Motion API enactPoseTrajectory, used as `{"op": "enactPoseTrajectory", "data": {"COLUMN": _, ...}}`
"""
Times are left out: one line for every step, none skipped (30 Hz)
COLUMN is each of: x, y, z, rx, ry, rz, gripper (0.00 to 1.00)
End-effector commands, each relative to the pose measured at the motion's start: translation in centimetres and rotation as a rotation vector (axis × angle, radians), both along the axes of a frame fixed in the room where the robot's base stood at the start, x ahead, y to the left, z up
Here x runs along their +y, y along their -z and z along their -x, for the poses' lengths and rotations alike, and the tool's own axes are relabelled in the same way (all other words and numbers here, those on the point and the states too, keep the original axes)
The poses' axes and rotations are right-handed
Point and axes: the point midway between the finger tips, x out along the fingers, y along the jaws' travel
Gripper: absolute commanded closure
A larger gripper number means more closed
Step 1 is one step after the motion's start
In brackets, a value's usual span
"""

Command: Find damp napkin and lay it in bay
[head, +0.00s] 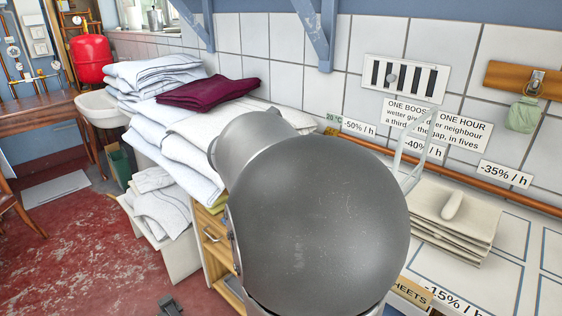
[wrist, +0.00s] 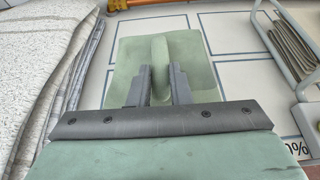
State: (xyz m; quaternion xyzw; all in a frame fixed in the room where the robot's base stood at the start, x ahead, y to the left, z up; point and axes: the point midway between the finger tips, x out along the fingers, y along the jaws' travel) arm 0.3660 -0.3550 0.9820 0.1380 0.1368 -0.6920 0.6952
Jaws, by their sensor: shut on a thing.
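In the wrist view, my gripper (wrist: 150,88) is shut on the upright rounded tab of a flat green napkin (wrist: 194,62). The napkin is over the white top with blue-lined bays (wrist: 226,18). I cannot tell whether it touches the surface. In the head view, my arm hides the gripper and this napkin. Bays (head: 509,233) show at the right there. A stack of folded cream napkins (head: 452,240) with a rounded tab on top lies at the right. I cannot tell dampness by look.
A pale tubular frame (wrist: 306,82) stands right of my gripper, beside folded cloths (wrist: 290,42). Towels (wrist: 40,50) lie close on the left. Percentage signs (head: 505,175) line the wall above a copper pipe (head: 530,205). A maroon cloth (head: 207,92) tops the towel pile.

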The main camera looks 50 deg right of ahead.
Motion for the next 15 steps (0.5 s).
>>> {"op": "enactPoseTrajectory", "data": {"x": -0.5, "y": 0.1, "z": 0.0, "rx": 0.001, "ry": 0.002, "rz": 0.0, "gripper": 1.0}}
{"op": "enactPoseTrajectory", "data": {"x": -0.8, "y": 0.0, "z": 0.0, "rx": 0.001, "ry": 0.002, "rz": 0.0, "gripper": 1.0}}
{"op": "enactPoseTrajectory", "data": {"x": -1.2, "y": 0.0, "z": 0.0, "rx": 0.0, "ry": 0.002, "rz": 0.0, "gripper": 1.0}}
{"op": "enactPoseTrajectory", "data": {"x": -1.5, "y": 0.0, "z": 0.0, "rx": -0.001, "ry": 0.001, "rz": 0.0, "gripper": 1.0}}
{"op": "enactPoseTrajectory", "data": {"x": -1.8, "y": 0.0, "z": 0.0, "rx": 0.0, "ry": 0.002, "rz": 0.0, "gripper": 1.0}}
{"op": "enactPoseTrajectory", "data": {"x": -2.2, "y": 0.1, "z": 0.0, "rx": 0.0, "ry": 0.002, "rz": 0.0, "gripper": 1.0}}
{"op": "enactPoseTrajectory", "data": {"x": -2.5, "y": 0.1, "z": 0.0, "rx": 0.001, "ry": 0.002, "rz": 0.0, "gripper": 1.0}}
{"op": "enactPoseTrajectory", "data": {"x": -2.8, "y": 0.1, "z": 0.0, "rx": 0.0, "ry": 0.001, "rz": 0.0, "gripper": 1.0}}
{"op": "enactPoseTrajectory", "data": {"x": -3.2, "y": 0.0, "z": 0.0, "rx": -0.001, "ry": 0.001, "rz": 0.001, "gripper": 1.0}}
{"op": "enactPoseTrajectory", "data": {"x": -3.6, "y": 0.0, "z": 0.0, "rx": 0.0, "ry": 0.002, "rz": 0.001, "gripper": 1.0}}
{"op": "enactPoseTrajectory", "data": {"x": -3.9, "y": 0.0, "z": 0.0, "rx": 0.0, "ry": 0.003, "rz": 0.001, "gripper": 1.0}}
{"op": "enactPoseTrajectory", "data": {"x": -4.3, "y": 0.0, "z": 0.0, "rx": 0.001, "ry": 0.002, "rz": 0.001, "gripper": 1.0}}
{"op": "enactPoseTrajectory", "data": {"x": -4.5, "y": 0.0, "z": 0.0, "rx": 0.0, "ry": 0.001, "rz": 0.0, "gripper": 1.0}}
{"op": "enactPoseTrajectory", "data": {"x": -4.8, "y": 0.0, "z": 0.0, "rx": 0.001, "ry": 0.001, "rz": 0.0, "gripper": 1.0}}
{"op": "enactPoseTrajectory", "data": {"x": -5.2, "y": 0.0, "z": 0.0, "rx": 0.002, "ry": 0.001, "rz": 0.001, "gripper": 1.0}}
